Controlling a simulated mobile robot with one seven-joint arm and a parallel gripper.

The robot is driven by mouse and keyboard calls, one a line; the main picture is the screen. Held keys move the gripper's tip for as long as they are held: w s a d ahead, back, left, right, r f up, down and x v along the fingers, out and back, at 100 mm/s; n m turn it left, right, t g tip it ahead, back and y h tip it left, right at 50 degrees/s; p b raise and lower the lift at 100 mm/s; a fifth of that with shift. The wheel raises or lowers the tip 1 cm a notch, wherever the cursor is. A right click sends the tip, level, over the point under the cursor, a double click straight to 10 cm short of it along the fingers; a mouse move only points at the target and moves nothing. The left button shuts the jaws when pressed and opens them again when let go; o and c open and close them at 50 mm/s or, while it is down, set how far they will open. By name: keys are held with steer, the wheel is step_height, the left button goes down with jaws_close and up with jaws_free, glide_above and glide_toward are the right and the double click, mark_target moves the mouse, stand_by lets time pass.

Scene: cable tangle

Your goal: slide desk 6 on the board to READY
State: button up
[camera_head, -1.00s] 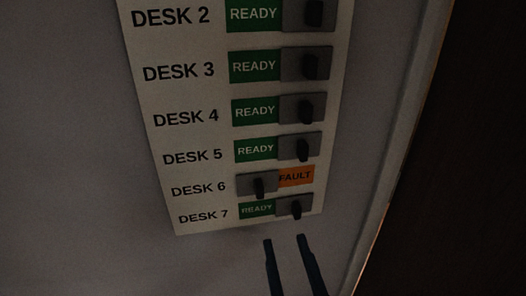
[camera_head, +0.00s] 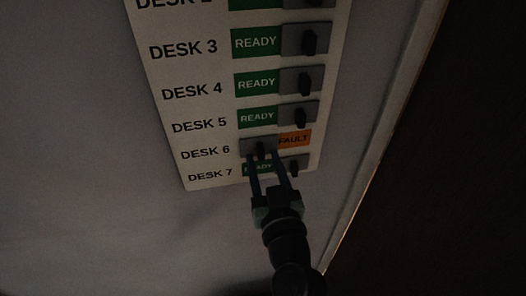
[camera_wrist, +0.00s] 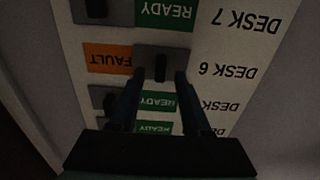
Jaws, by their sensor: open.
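The board (camera_head: 209,117) hangs on the wall with a column of desk rows. In the desk 6 row, the grey slider (camera_head: 246,149) sits at the left, and an orange FAULT label (camera_head: 294,139) shows to its right. Its dark knob (camera_wrist: 160,66) stands up from the slider plate in the wrist view. My gripper (camera_head: 266,157) is open, its two fingertips at the desk 6 slider, one on either side of the knob in the picture. I cannot tell whether they touch it. My fingers partly cover the desk 7 READY label (camera_head: 257,170).
The desk 5 slider (camera_head: 299,114) just above and the desk 7 slider (camera_head: 294,165) just below sit at the right, with green READY labels beside them. Neighbouring knobs are close. The wall left of the board is bare.

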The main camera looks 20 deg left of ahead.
steer(key=shift+w+a, duration=0.4)
steer(key=shift+w, duration=0.15)
jaws_close()
stand_by(1.1)
